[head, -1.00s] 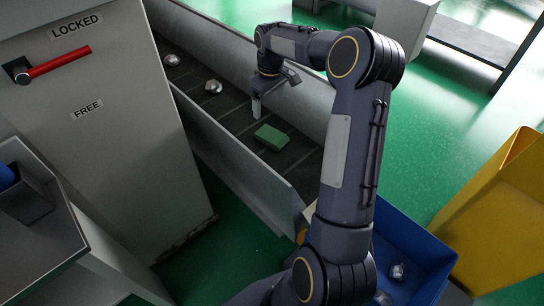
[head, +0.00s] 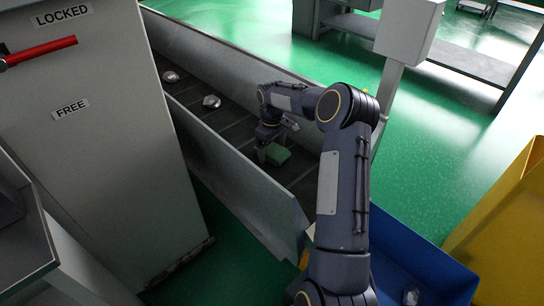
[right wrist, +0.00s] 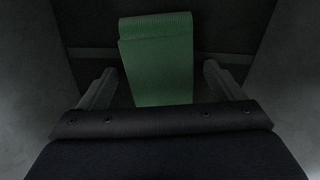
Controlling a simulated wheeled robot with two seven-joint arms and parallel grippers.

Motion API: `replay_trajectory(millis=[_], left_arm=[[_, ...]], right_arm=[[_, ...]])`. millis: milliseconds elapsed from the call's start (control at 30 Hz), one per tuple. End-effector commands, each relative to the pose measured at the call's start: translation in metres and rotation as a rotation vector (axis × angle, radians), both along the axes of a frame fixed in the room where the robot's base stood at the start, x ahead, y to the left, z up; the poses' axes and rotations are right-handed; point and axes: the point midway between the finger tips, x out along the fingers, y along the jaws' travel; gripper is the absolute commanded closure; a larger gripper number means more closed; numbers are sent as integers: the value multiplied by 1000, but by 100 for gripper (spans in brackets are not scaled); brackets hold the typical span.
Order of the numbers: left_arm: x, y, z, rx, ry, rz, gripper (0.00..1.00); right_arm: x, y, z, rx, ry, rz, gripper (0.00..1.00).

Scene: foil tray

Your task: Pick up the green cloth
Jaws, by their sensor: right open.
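The green cloth (head: 278,155) lies folded on the dark conveyor belt, near its lower end. In the right wrist view the green cloth (right wrist: 158,65) lies between and beyond the two fingers. My right gripper (head: 268,156) is down in the conveyor channel at the cloth, its fingers pointing down and partly hidden by the wrist. In the right wrist view my right gripper (right wrist: 155,88) is open, one finger on each side of the cloth, with gaps visible. My left gripper is not in view.
Two crumpled foil pieces (head: 211,102) (head: 170,77) lie farther up the belt. Grey side walls (head: 240,180) line the conveyor. A blue bin (head: 420,255) with foil and a yellow bin (head: 505,215) stand right. A grey cabinet with a red lever (head: 40,52) stands left.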

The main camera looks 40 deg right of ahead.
Motion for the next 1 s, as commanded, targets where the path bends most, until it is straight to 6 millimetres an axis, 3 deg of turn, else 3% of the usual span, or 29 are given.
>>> replay_trajectory(millis=[167,533,800,1000], left_arm=[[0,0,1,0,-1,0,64],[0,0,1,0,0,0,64],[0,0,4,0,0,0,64],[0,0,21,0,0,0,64]], right_arm=[[0,0,1,0,-1,0,13],[0,0,1,0,-1,0,61],[0,0,6,-1,-1,0,62],[1,0,40,-2,-4,1,62]])
